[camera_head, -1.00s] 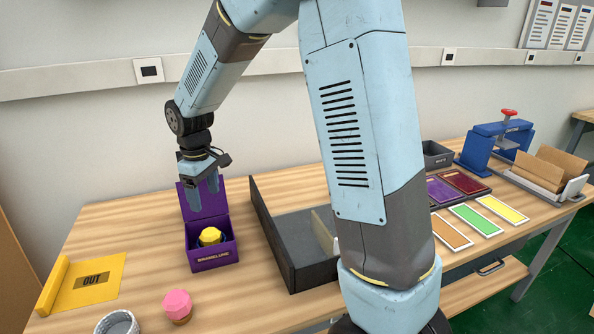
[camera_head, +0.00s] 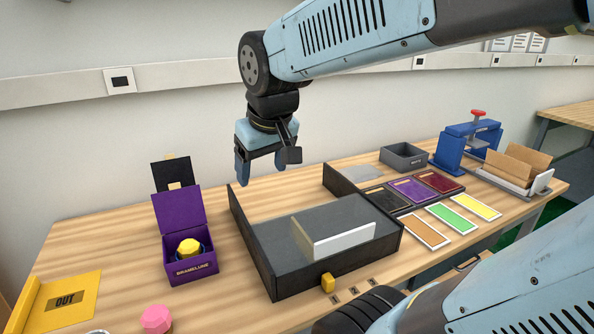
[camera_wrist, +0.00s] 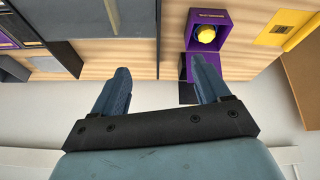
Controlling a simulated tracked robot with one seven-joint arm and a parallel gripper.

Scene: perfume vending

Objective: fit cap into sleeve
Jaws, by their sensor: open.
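A faceted yellow cap (camera_head: 189,247) sits inside the open purple box (camera_head: 192,271), within a dark ring. The box lid stands up at its back. Both show at the top of the wrist view, the cap (camera_wrist: 206,33) inside the box (camera_wrist: 222,17). A faceted pink cap-like piece (camera_head: 156,318) stands on the table at the front. I cannot tell which part is the sleeve. My gripper (camera_head: 261,167) is open and empty, raised right of the purple box near the back of the tray. Its spread fingers also show in the wrist view (camera_wrist: 160,82).
A dark grey tray (camera_head: 287,279) with a light divider stands mid-table. A black panel (camera_head: 171,173) stands behind the purple box. A yellow OUT mat (camera_head: 84,290) lies at left. Coloured cards (camera_head: 449,218), a grey bin (camera_head: 404,155) and a blue press (camera_head: 446,150) are at right.

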